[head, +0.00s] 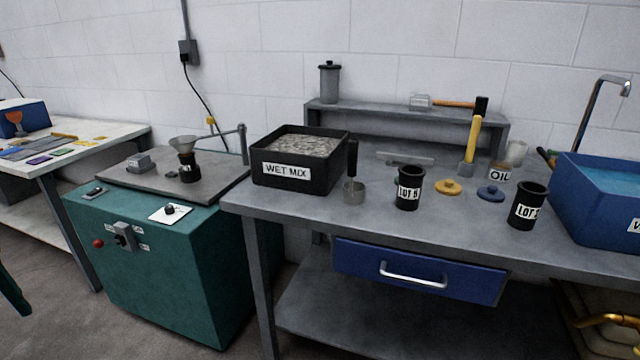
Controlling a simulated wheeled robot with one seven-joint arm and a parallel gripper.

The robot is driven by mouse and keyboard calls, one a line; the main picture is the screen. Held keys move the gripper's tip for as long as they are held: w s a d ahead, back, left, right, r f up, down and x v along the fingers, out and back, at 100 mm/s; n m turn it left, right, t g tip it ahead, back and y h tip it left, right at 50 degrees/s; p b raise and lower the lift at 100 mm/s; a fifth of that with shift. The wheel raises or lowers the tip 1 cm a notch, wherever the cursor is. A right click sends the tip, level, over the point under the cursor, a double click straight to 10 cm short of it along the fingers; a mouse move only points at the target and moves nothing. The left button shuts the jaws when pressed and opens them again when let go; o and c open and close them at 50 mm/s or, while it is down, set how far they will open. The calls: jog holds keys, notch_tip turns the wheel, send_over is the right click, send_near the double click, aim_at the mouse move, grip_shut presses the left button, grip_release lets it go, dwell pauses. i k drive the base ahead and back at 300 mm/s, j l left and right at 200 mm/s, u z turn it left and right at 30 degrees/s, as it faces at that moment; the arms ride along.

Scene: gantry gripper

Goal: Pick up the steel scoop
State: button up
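The steel scoop (354,190) is on the grey workbench (330,207), just right of the black WET MIX bin (328,178). Its small grey metal cup is low, near the bench's front edge. A black upright handle (352,158) rises above it beside the bin's right wall. I cannot tell whether the scoop touches the bin.
A black lot-labelled cup (408,188) stands close to the right of the scoop, then a yellow lid (448,187), a blue lid (490,192) and another black cup (528,206). A blue tub (600,225) fills the right end. A raised shelf (400,113) stands behind.

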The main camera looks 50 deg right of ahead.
aim_at(353, 192)
jog(key=k+l+u, duration=0.2)
jog(key=l+u, duration=0.15)
jog(key=k+l+u, duration=0.55)
jog(key=k+l, duration=0.7)
